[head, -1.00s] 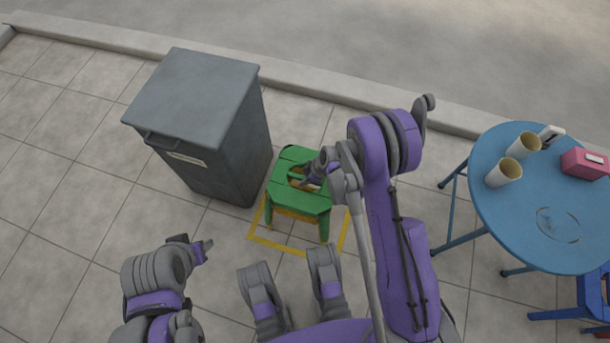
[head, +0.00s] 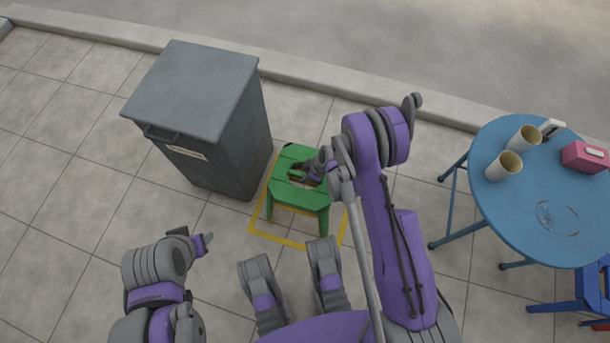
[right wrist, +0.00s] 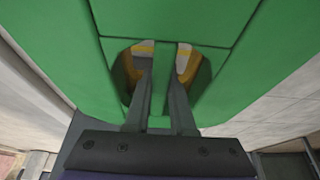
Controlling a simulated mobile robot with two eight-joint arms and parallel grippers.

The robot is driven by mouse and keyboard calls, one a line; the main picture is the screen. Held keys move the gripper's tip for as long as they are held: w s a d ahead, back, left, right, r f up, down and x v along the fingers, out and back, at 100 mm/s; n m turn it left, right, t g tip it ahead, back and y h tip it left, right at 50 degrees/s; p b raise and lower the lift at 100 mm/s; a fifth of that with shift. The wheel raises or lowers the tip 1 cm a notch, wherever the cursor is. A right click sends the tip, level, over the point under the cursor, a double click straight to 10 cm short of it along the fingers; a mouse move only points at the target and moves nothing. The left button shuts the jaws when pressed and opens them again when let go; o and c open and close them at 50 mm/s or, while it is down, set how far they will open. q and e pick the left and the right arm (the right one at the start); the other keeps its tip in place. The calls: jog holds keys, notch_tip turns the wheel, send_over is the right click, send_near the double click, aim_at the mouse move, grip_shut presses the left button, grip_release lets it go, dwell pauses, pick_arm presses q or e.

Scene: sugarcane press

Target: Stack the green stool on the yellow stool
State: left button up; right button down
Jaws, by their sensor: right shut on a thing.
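The green stool (head: 299,194) stands upright beside the grey bin in the head view, above a yellow square outline on the floor. My right gripper (head: 309,174) reaches down onto its seat from the right. In the right wrist view its fingers (right wrist: 160,95) are shut on the bar between the two openings of the green seat (right wrist: 245,85). Yellow surfaces (right wrist: 187,62) show below through these openings, perhaps the yellow stool, which is otherwise hidden. I cannot tell whether the green stool rests on it. My left gripper (head: 203,243) is at lower left, away from the stools; its jaw state is unclear.
The grey bin (head: 200,95) stands close at the left of the green stool. A blue round table (head: 530,205) with two cups (head: 503,166) and a pink box (head: 585,157) is at the right. A blue stool (head: 592,290) shows at the lower right edge. Tiles at far left are clear.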

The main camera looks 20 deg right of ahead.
jog(key=shift+f, duration=0.65)
dwell(0.4)
jog(key=c, duration=0.7)
grip_release()
jog(key=p+v, duration=0.3)
jog(key=v, duration=0.8)
notch_tip(320, 180, up, 8)
jog(key=p, duration=0.4)
jog(key=shift+p, duration=0.3)
jog(key=shift+f, duration=0.1)
